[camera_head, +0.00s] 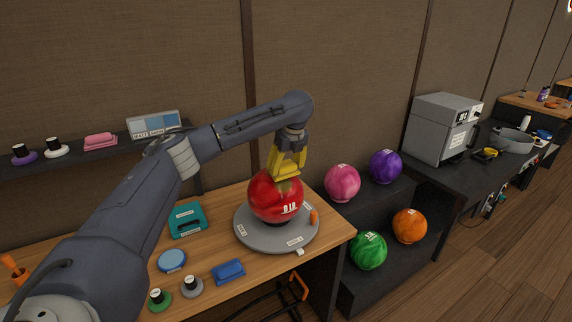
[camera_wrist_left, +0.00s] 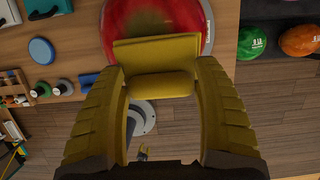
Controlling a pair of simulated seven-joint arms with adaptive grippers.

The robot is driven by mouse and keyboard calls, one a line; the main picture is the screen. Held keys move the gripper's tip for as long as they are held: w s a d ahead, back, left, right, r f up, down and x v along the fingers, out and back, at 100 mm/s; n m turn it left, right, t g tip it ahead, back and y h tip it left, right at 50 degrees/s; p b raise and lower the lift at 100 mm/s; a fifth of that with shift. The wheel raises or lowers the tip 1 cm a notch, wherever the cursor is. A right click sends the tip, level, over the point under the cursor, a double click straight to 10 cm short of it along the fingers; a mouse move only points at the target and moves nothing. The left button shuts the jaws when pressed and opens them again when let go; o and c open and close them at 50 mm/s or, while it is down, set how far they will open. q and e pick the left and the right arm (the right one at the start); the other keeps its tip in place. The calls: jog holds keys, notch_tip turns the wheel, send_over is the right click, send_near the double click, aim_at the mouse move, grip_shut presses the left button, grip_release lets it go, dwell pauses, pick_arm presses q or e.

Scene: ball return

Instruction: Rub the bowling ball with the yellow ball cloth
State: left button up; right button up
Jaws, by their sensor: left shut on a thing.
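The red bowling ball (camera_head: 272,203) rests on a round grey stand (camera_head: 256,237) near the right end of the wooden bench. My left gripper (camera_head: 286,170) is above the ball, pointing down. In the left wrist view its fingers are shut on the yellow ball cloth (camera_wrist_left: 157,50), a folded piece spanning between them. The cloth covers part of the red ball (camera_wrist_left: 130,20) in that view. In the head view, the cloth seems to meet the ball's top; the exact contact is hard to make out. My right gripper is in neither view.
A teal tool (camera_head: 187,219), a blue disc (camera_head: 172,260) and a blue block (camera_head: 228,271) lie left of the stand. Pink (camera_head: 342,183), purple (camera_head: 385,167), green (camera_head: 368,251) and orange (camera_head: 409,226) balls sit on a dark rack at right.

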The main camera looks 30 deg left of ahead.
pick_arm(q)
jog(key=shift+x, duration=1.05)
dwell(0.7)
jog(key=shift+s+a, duration=0.3)
jog(key=shift+s, duration=0.25)
jog(key=shift+s+a, duration=0.3)
jog(key=shift+s, duration=0.3)
jog(key=shift+w+d+f, duration=0.1)
jog(key=shift+w+d, duration=0.2)
jog(key=shift+w, duration=0.25)
jog(key=shift+w+d, duration=0.25)
jog(key=shift+w, duration=0.3)
jog(key=shift+s+a, duration=0.3)
jog(key=shift+s, duration=0.25)
jog(key=shift+s+a, duration=0.3)
jog(key=shift+s, duration=0.25)
jog(key=shift+w+d, duration=0.35)
jog(key=shift+w, duration=0.2)
jog(key=shift+w+d, duration=0.3)
jog(key=shift+w, duration=0.25)
jog(key=shift+s+a, duration=0.3)
jog(key=shift+s, duration=0.25)
jog(key=shift+s+a, duration=0.35)
jog(key=shift+s, duration=0.2)
